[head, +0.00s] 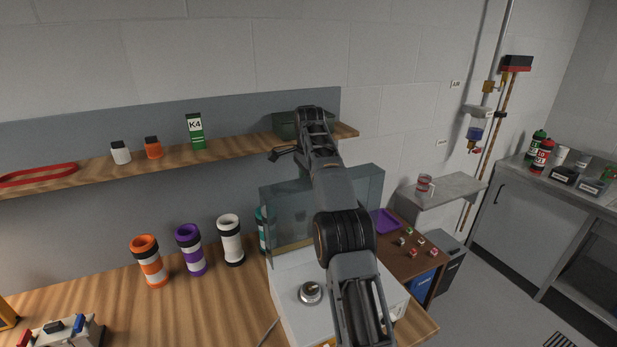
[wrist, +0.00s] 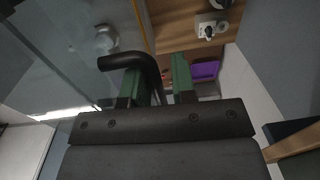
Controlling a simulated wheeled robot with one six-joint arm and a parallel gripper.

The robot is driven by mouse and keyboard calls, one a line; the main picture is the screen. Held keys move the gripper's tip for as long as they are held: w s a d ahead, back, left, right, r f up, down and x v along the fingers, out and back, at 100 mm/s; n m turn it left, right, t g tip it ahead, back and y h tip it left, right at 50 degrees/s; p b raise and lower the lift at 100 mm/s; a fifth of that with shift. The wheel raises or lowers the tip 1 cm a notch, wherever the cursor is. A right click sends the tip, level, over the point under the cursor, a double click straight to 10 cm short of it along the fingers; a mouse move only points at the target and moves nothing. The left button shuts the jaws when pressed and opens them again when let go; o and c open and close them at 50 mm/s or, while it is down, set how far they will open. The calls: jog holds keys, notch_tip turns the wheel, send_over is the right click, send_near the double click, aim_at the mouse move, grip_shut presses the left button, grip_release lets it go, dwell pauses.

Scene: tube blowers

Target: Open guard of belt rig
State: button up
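The belt rig (head: 285,277) is a pale box with a round metal knob (head: 310,292) on the bench. Its clear guard (head: 283,213) stands above it, partly behind my arm. In the wrist view the guard's clear panel (wrist: 55,60) fills the left side. A black bent handle (wrist: 122,60) crosses in front of my gripper's left finger and turns down into the gap between the fingers. My gripper (wrist: 161,75) has its green fingers apart, with a gap between the handle and the right finger. Contact with the left finger is unclear. In the head view my arm hides much of the rig.
A wooden shelf (head: 250,145) runs along the wall close to my wrist, holding a dark green box (head: 288,125) and small containers. Orange (head: 150,268), purple (head: 190,250) and white (head: 230,240) cylinders stand left of the rig. A purple tray (head: 384,221) lies right.

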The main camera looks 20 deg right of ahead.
jog(key=shift+o, duration=1.1)
jog(key=shift+s+d+r, duration=0.1)
jog(key=shift+r, duration=0.2)
jog(key=shift+s+r, duration=0.1)
jog(key=shift+s, duration=0.05)
